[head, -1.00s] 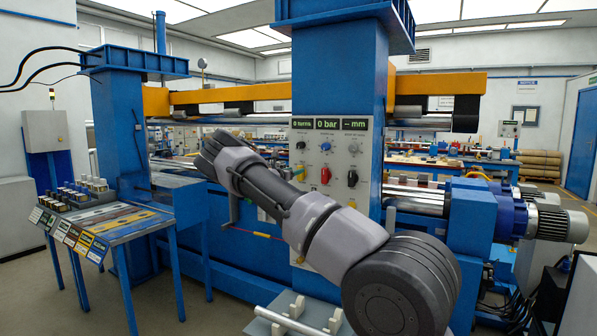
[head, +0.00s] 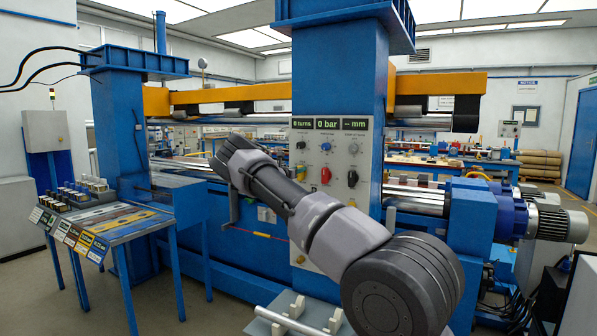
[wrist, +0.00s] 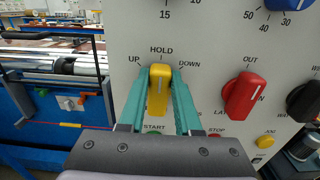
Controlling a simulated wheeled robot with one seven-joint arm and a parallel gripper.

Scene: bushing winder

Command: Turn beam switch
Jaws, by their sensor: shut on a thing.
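The beam switch is a yellow knob (wrist: 158,92) on the grey control panel (wrist: 212,50) in the wrist view, with UP, HOLD and DOWN printed around it. Its pointer stands near upright, toward HOLD. My gripper (wrist: 157,75) has its two green fingers closed on the knob's left and right sides.
A red knob (wrist: 242,97) marked OUT is right of the yellow one, with a black knob (wrist: 305,102) beyond it. A blue knob (wrist: 290,4) is above. START and STOP buttons lie below, partly hidden by my gripper.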

